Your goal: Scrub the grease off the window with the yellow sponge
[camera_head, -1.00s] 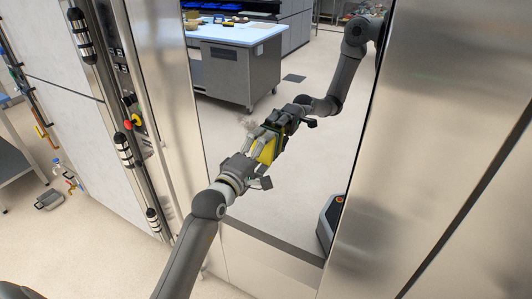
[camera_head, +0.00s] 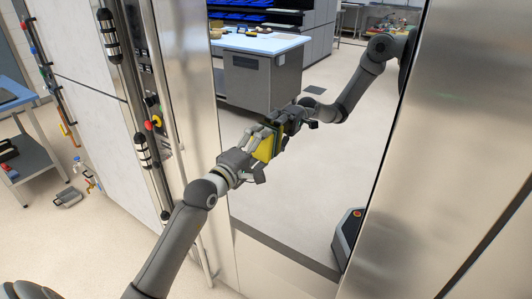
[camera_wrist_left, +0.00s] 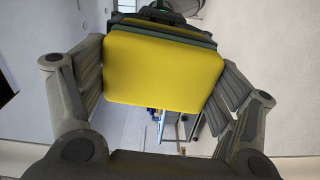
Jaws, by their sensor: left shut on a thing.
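My left gripper (camera_head: 258,146) is shut on the yellow sponge (camera_head: 265,149). The window (camera_head: 300,218) is a tall mirror-like pane in a steel frame, and it reflects my arm and base. The sponge is held up at the pane, its far face meeting or almost meeting its reflection; I cannot tell whether they touch. In the left wrist view the sponge (camera_wrist_left: 165,70) sits between both fingers, yellow side toward me, with a green layer behind. I make out no clear grease on the visible glass; the part behind the sponge and gripper is hidden. My right gripper is not in view.
A steel panel (camera_head: 455,130) borders the window on the right. Left of it are a steel post and a control strip with a red and yellow knob (camera_head: 155,123). A shelf table (camera_head: 30,155) stands at far left. The blue-topped table (camera_head: 262,42) appears within the pane.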

